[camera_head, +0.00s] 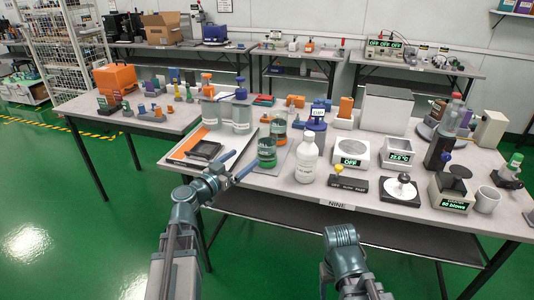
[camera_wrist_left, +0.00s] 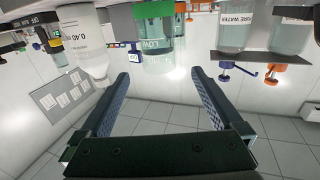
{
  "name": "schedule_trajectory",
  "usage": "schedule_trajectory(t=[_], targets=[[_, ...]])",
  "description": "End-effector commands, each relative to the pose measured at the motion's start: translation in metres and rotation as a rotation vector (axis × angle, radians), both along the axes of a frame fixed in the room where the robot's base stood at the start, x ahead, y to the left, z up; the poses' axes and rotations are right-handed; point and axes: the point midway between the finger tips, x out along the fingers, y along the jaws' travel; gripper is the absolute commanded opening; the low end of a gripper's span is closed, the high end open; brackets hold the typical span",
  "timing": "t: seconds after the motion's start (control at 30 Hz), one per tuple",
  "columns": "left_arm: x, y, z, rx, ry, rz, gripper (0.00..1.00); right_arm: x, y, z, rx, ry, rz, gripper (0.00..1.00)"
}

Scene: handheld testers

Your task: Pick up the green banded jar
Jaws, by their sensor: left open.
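The green banded jar (camera_head: 266,154) stands on the front table, left of the white bottle.
A white labelled bottle (camera_head: 307,158) stands close right of the jar. Clear jars with pump tops (camera_head: 241,115) stand behind left. A yellow-knobbed tester (camera_head: 346,181) is front right.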

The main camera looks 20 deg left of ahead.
Motion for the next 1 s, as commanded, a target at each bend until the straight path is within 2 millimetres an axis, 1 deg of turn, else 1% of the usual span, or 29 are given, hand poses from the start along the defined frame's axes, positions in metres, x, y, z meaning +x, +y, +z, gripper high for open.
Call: schedule_trajectory(t=[0.2,0.4,0.53,0.83,1.0], targets=[[0.038,-0.013,-0.001,-0.001,0.001,-0.006,1.0,0.0,0.0,0.0,0.0,0.0,0.0,0.65],[0.068,-0.024,-0.001,0.0,0.002,-0.004,1.0,0.0,0.0,-0.001,0.0,0.0,0.0,0.65],[0.077,-0.029,-0.001,0.0,0.002,-0.004,1.0,0.0,0.0,-0.001,0.0,0.0,0.0,0.65],[0.082,-0.031,-0.003,-0.001,0.003,-0.004,1.0,0.0,0.0,-0.002,0.0,0.0,0.0,0.65],[0.099,-0.038,-0.01,-0.001,0.003,-0.005,1.0,0.0,0.0,-0.009,0.0,0.0,0.0,0.65]])
